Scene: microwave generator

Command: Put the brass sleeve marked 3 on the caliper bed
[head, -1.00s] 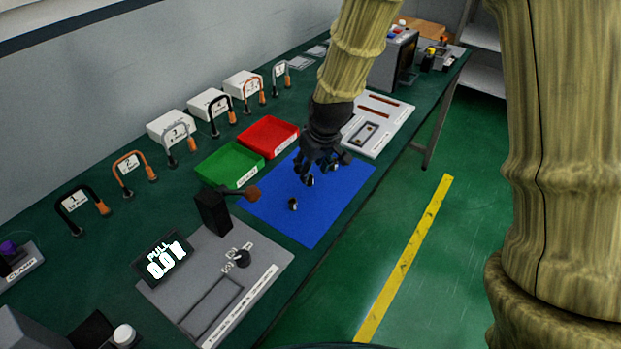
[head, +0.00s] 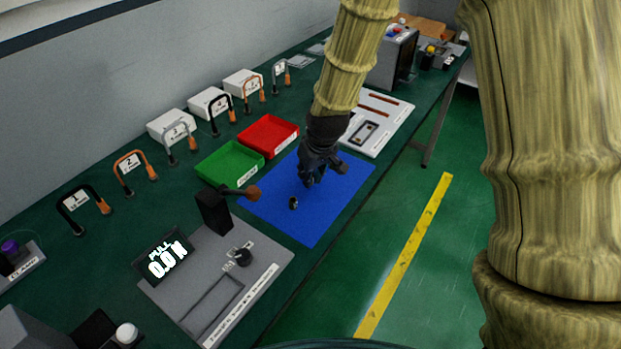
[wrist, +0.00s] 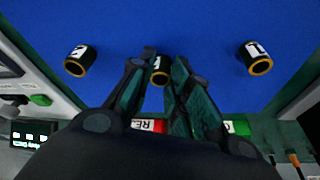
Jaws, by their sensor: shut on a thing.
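Brass sleeves with dark bodies and white number labels are on the blue mat (head: 318,226). My gripper (head: 309,180) is low over the mat. In the wrist view my gripper (wrist: 160,78) is closed around the middle sleeve (wrist: 157,63), whose number is mostly hidden by the fingers. A sleeve that looks marked 2 (wrist: 80,61) lies to the left, and one that looks marked 1 (wrist: 255,57) to the right, both apart from the fingers. One sleeve (head: 293,203) shows beside the gripper in the head view. I cannot tell for certain which fixture is the caliper bed.
A green bin (head: 230,165) and a red bin (head: 268,136) stand behind the mat. A grey station (head: 190,290) with a PULL display (head: 167,261) and a black post (head: 213,211) is at left. A white slotted board (head: 385,108) lies at right.

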